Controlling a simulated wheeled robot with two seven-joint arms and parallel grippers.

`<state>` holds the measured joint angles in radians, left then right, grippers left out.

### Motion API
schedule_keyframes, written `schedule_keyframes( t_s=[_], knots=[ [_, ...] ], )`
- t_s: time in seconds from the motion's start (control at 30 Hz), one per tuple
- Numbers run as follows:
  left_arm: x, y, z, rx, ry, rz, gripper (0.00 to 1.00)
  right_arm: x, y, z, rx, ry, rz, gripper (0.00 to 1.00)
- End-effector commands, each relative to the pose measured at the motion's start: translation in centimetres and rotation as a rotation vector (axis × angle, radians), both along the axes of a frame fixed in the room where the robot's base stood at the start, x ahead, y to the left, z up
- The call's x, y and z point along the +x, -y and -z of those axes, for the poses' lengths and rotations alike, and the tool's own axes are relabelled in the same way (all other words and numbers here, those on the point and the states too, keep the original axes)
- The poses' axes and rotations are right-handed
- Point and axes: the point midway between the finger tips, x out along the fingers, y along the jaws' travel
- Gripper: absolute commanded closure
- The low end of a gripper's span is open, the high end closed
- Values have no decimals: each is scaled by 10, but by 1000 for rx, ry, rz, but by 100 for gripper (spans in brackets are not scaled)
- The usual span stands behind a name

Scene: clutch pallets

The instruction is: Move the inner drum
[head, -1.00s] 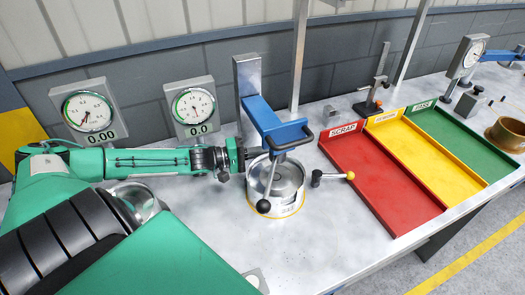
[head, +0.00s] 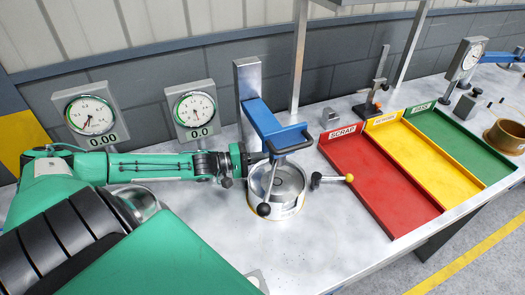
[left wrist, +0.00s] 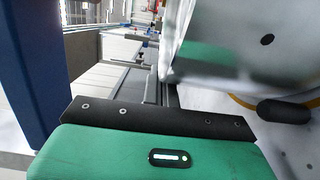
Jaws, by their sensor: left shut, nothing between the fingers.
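A round silver metal drum (head: 292,182) sits upright in the fixture under a blue arm, with a pale ring around its foot. I cannot tell its inner and outer parts apart clearly. The drum's grey surface (left wrist: 235,35) fills the upper right there, close beside the fingers. Whether they touch it is unclear. My right gripper is out of view.
Red (head: 372,190), yellow (head: 425,165) and green (head: 462,140) trays fill the right. Two dial gauges stand at the back left.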

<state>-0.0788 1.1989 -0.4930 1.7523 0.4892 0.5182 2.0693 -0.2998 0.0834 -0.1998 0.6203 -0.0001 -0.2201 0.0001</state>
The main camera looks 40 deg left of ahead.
Motion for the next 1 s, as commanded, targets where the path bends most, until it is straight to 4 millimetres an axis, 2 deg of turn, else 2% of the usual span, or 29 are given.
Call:
schedule_keyframes(
  t_s=[0.27, 0.7, 1.0],
  knots=[
    [-9, -4, 2, -1, -4, 3, 100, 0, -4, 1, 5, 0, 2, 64],
    [-45, -33, 2, 1, -4, 2, 100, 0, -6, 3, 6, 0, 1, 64],
    [-72, -55, 1, 2, -6, 1, 100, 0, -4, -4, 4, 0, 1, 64]
  ],
)
